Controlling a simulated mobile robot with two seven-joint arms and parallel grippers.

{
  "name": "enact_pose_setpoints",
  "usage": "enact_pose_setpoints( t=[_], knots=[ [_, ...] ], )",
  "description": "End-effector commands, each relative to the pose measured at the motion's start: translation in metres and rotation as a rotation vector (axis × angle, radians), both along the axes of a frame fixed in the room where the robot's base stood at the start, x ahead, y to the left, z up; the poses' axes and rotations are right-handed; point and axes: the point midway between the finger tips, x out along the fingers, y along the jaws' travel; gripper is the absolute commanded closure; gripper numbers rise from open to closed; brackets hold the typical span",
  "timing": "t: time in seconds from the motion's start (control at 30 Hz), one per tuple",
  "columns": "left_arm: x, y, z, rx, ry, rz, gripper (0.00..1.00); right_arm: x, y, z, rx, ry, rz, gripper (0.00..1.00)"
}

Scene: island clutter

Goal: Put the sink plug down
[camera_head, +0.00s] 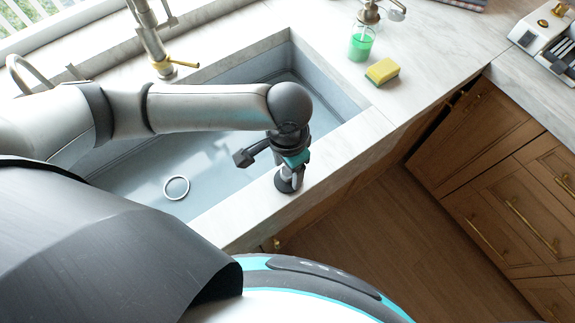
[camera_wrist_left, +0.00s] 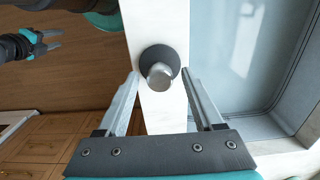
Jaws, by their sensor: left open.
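The sink plug, a dark round disc with a metal knob, sits on the pale counter strip at the front of the sink. It shows in the left wrist view (camera_wrist_left: 160,62) and partly below my gripper in the head view (camera_head: 285,186). My left gripper (camera_wrist_left: 161,76) is open, with its fingers apart on either side of the knob and no visible grip on it. In the head view my left gripper (camera_head: 292,170) points down over the strip. My right gripper (camera_wrist_left: 48,42) shows at the left of the wrist view, fingers apart and empty, away from the plug.
The grey sink (camera_head: 140,185) lies behind the strip, with a drain ring (camera_head: 176,188) in its floor. A faucet (camera_head: 155,50) stands at the back. A yellow sponge (camera_head: 382,71) and a green soap bottle (camera_head: 361,45) are on the right counter. The strip right of the gripper is clear.

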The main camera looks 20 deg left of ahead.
Motion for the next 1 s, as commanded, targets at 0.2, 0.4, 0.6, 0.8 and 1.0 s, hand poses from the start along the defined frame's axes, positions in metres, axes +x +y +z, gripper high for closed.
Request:
enact_pose_setpoints(
  t=[0.2,0.4,0.6,0.8,1.0],
  knots=[
    [0.001,0.000,0.007,0.000,-0.004,0.000,0.32,0.000,0.000,-0.002,0.000,-0.001,0.000,0.50],
    [0.001,-0.001,0.047,-0.003,-0.004,-0.001,0.32,0.001,0.000,0.006,0.000,-0.001,0.000,0.50],
    [0.001,0.000,0.091,-0.002,-0.004,0.000,0.32,0.001,0.000,0.013,0.000,-0.001,0.000,0.50],
    [0.001,-0.001,0.120,-0.003,-0.002,0.000,0.32,0.001,0.000,0.017,0.000,-0.002,0.000,0.50],
    [0.000,0.000,0.128,-0.001,0.001,0.001,0.32,0.001,0.000,0.018,0.000,-0.002,0.001,0.50]
  ],
)
